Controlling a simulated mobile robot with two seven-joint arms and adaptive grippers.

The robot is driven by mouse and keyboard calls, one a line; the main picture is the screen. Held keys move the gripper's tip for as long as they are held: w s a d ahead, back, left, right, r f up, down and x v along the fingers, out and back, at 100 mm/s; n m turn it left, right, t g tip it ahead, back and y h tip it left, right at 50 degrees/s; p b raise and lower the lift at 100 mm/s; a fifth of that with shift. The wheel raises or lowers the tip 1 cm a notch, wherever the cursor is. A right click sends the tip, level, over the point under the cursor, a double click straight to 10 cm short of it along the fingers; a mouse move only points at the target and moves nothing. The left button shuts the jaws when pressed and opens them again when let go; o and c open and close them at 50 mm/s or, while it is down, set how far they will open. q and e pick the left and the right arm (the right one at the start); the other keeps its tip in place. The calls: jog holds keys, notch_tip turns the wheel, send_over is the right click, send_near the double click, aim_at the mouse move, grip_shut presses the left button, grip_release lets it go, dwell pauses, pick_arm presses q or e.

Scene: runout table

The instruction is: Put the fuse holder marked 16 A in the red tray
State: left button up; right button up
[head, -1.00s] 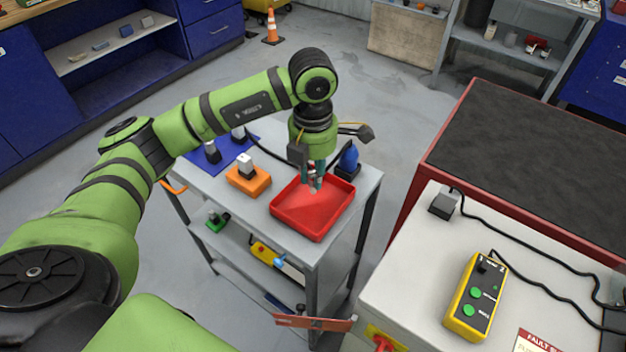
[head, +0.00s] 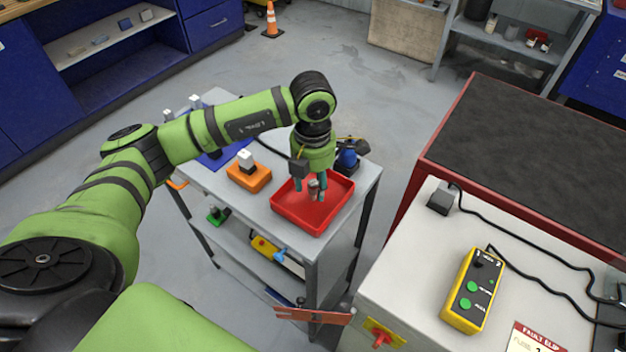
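The red tray (head: 288,217) lies at the near right part of the cart's top. My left gripper (head: 311,190) points down over it, its teal fingers apart. A small grey piece (head: 313,188) shows between the fingers, low over or on the tray floor; I cannot tell whether it touches the floor. No 16 A marking can be read on it. Another light grey piece (head: 246,160) sits on an orange block (head: 250,180) left of the tray. My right gripper is out of view.
A blue mat (head: 228,152) lies partly hidden behind my arm. A bench with a yellow button box (head: 473,291) and cables is at right. Small items fill the cart's lower shelf. Grey floor lies behind.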

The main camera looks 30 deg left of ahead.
aim_at(313, 183)
pick_arm(q)
jog(key=shift+r, duration=0.1)
jog(key=shift+r, duration=0.2)
jog(key=shift+w+r, duration=0.1)
jog(key=shift+r, duration=0.25)
notch_tip(313, 183, up, 11)
jog(key=b, duration=0.2)
jog(key=shift+b, duration=0.3)
